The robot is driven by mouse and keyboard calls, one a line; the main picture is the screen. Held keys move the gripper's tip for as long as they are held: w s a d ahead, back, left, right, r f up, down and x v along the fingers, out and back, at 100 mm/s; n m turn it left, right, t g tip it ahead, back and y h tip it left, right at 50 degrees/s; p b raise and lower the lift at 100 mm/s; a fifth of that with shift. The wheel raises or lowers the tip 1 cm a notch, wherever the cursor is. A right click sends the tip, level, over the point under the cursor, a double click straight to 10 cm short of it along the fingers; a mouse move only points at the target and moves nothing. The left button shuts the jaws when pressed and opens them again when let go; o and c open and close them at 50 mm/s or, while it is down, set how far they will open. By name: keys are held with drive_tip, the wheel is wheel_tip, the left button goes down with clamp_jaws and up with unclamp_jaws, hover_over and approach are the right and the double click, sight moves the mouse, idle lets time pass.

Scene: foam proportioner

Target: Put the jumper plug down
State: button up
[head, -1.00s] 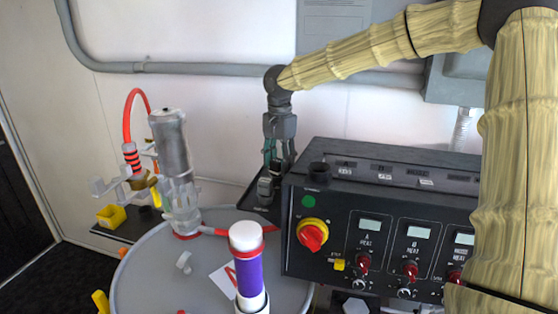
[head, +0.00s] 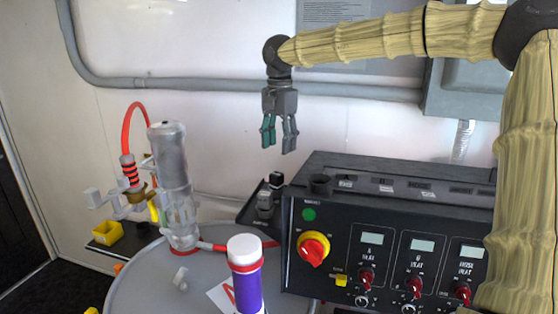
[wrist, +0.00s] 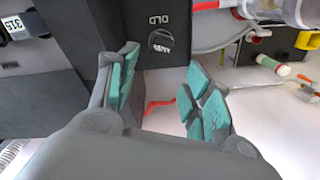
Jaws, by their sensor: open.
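My gripper (head: 279,145) hangs fingers-down in the head view, open and empty, above the dark tray (head: 247,214) at the left end of the control box. A small grey plug-like piece (head: 265,203) stands on this tray, with a small black piece with a white mark (head: 276,180) just behind it. I cannot tell for sure which is the jumper plug. Clear space separates both pieces from my fingertips. In the wrist view my teal-padded fingers (wrist: 165,95) are spread apart with nothing held. Beyond them is a dark surface lettered "OLD" (wrist: 158,20) with a round piece (wrist: 160,42).
The black control box (head: 390,240) with a red-yellow knob (head: 313,248) stands right of the tray. A grey drum (head: 140,270) with a clear-and-metal pump (head: 172,180) is at left. A purple, white-capped cylinder (head: 246,280) stands in front. A conduit (head: 200,84) crosses the wall behind.

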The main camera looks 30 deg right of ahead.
drive_tip(key=shift+r, duration=1.05)
